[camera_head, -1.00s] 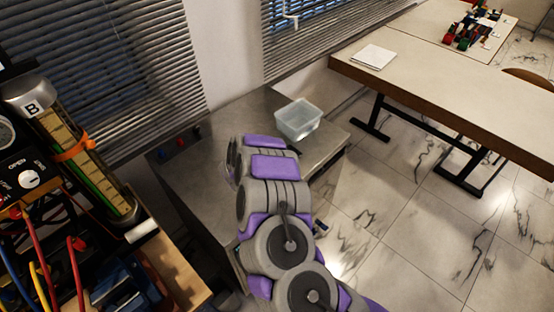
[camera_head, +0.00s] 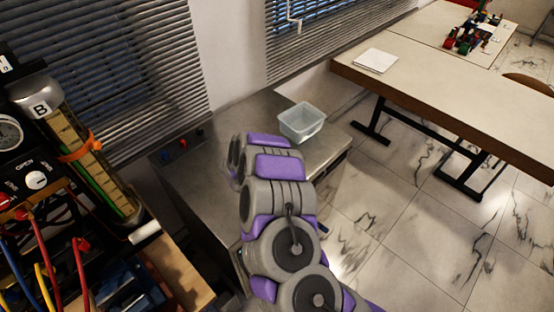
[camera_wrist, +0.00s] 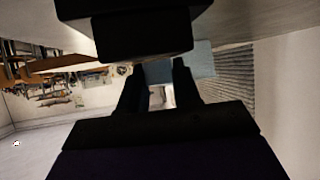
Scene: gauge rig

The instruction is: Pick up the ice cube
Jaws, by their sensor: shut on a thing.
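My gripper (camera_wrist: 157,88) shows in the wrist view as two dark fingers, shut with a small gap between them. A small pale, translucent-looking piece (camera_wrist: 160,97) sits in that gap and appears to be the ice cube. Its outline is dim and partly covered by the fingers. In the head view my grey and purple arm reaches over the metal counter (camera_head: 240,115) and hides the gripper and the cube. A clear plastic container (camera_head: 302,122) stands on the counter just beyond the arm.
A gauge rig with a cylinder marked B (camera_head: 75,150) and coloured hoses stands close on the left. A long table (camera_head: 450,85) with a white pad (camera_head: 375,60) is at the right. Window blinds (camera_head: 100,60) are behind the counter. Tiled floor (camera_head: 400,225) is open at right.

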